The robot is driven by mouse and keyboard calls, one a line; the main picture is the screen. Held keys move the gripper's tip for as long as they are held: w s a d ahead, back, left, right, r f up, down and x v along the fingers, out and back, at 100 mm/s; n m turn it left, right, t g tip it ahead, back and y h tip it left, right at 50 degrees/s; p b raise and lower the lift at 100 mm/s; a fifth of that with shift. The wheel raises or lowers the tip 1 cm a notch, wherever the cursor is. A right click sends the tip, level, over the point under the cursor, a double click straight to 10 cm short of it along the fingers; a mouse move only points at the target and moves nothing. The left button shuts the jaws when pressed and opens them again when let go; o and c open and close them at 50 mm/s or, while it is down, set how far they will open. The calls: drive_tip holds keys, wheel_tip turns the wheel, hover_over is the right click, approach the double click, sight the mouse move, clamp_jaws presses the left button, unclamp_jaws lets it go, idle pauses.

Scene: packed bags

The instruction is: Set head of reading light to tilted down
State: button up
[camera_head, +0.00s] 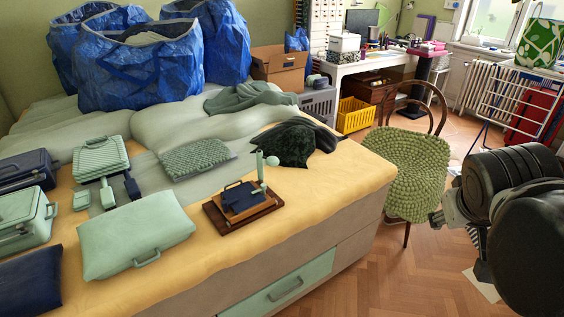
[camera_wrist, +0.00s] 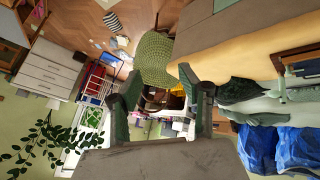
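A small pale green reading light (camera_head: 262,172) stands upright at the back right of a brown wooden board (camera_head: 213,215) on the bed. It has a thin stem and a small rounded head at the top; the head's exact tilt is too small to tell. A dark blue case-like item (camera_head: 241,196) lies on the board beside it. My gripper (camera_wrist: 160,72) is open and empty in the wrist view, its two fingers well apart. In the head view my arm is at the far right, away from the bed and the light.
The bed (camera_head: 350,187) has a yellow cover and holds bags, cases and a dark cloth (camera_head: 287,142) behind the light. A green-covered chair (camera_head: 408,168) stands between my arm and the bed's right end. Big blue bags (camera_head: 150,70) stand at the back. The floor in front is clear.

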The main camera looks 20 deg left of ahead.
drive_tip(key=w+a+f+n+t+h+b, duration=0.1)
drive_tip(key=w+a+n, duration=0.1)
drive_tip(key=w+a, duration=0.35)
drive_tip(key=w+a+n+h+b, duration=0.1)
drive_tip(key=w+a, duration=0.2)
drive_tip(key=w, duration=0.5)
drive_tip(key=n+t+b, duration=0.5)
drive_tip(key=n+t, duration=0.4)
approach(269, 163)
drive_tip(key=b+x, duration=0.3)
drive_tip(key=x, duration=0.9)
drive_tip(key=shift+w, duration=0.1)
drive_tip(key=shift+c, duration=0.5)
